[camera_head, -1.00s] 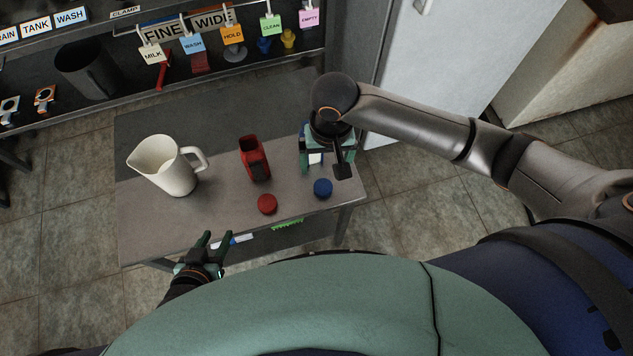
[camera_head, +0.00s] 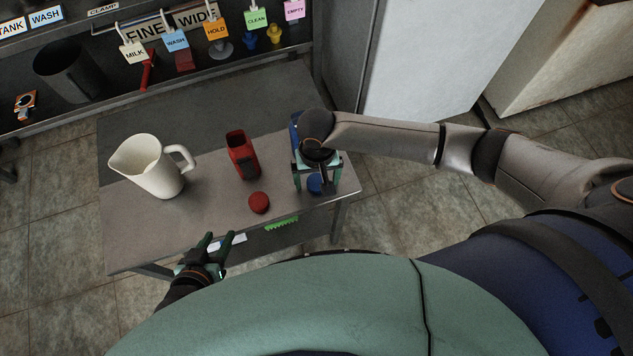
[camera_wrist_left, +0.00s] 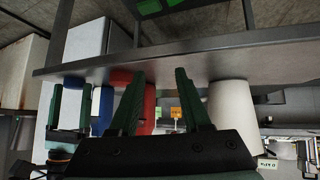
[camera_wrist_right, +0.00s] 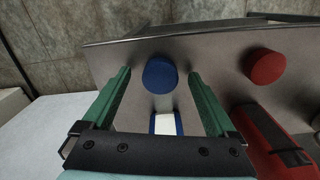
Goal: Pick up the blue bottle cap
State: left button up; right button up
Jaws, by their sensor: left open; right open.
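The blue bottle cap (camera_head: 315,184) lies on the table near its front right edge, partly hidden by my right gripper in the head view. In the right wrist view the blue cap (camera_wrist_right: 160,75) shows between and beyond the fingertips. My right gripper (camera_head: 317,186) is open above the cap, its fingers (camera_wrist_right: 160,85) on either side in the picture; whether they reach down around it I cannot tell. My left gripper (camera_head: 220,240) is open and empty in front of the table's front edge. In the left wrist view its fingers (camera_wrist_left: 160,75) are spread apart.
A red cap (camera_head: 259,203) lies left of the blue one, with a red bottle (camera_head: 242,155) behind it. A blue bottle (camera_head: 295,130) stands partly hidden behind my right gripper. A white pitcher (camera_head: 150,166) stands at the table's left. A shelf (camera_head: 200,85) runs behind.

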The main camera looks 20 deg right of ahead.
pick_arm(q)
jog(key=shift+w+d+r, duration=0.1)
jog(key=shift+w+r, duration=0.2)
jog(key=shift+r, duration=0.05)
pick_arm(e)
jog(key=shift+f, duration=0.15)
jog(key=shift+c, duration=0.7)
pick_arm(q)
jog(key=shift+f, duration=0.15)
pick_arm(e)
jog(key=c, duration=1.3)
jog(key=shift+o, duration=0.2)
